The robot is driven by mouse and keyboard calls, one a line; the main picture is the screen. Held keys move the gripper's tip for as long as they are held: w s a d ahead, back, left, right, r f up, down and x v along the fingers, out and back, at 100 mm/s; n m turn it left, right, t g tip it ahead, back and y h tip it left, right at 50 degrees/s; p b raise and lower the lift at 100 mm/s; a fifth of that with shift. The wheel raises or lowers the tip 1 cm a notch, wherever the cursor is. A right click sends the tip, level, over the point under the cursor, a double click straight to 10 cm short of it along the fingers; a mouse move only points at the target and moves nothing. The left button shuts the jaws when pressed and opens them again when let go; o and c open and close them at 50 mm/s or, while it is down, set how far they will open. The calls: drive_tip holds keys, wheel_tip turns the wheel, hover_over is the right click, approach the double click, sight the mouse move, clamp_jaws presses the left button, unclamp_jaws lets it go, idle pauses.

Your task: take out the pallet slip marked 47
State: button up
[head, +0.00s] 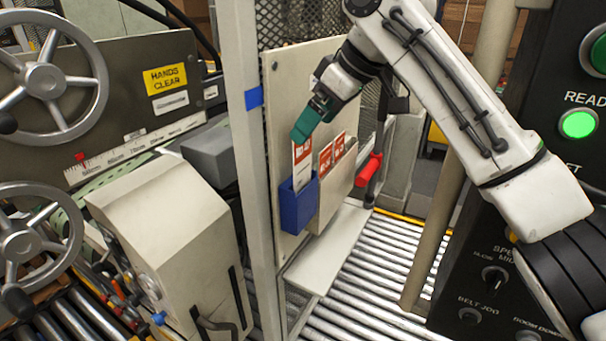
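A white slip with a red header (302,167) stands upright in a blue pocket (299,205) on a cream board. Two more red-headed slips, a nearer one (326,161) and a farther one (340,148), stand in a beige pocket (332,190) just right of it. The numbers on the slips are too small to read, so I cannot tell which is 47. My gripper (303,130), with teal fingers, is at the top edge of the slip in the blue pocket and overlaps it in the picture. Whether the fingers are closed on that slip cannot be made out.
The cream board (287,90) hangs on a mesh guard beside a pale post (240,130). A white shelf (325,250) lies below the pockets, with a roller conveyor (375,265) to its right. A red-handled lever (369,170) hangs right of the board. A beige machine housing (165,225) stands left.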

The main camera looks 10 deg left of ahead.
drive_tip(key=shift+p+x, duration=0.75)
drive_tip(key=shift+x, duration=2.1)
drive_tip(key=c, duration=1.3)
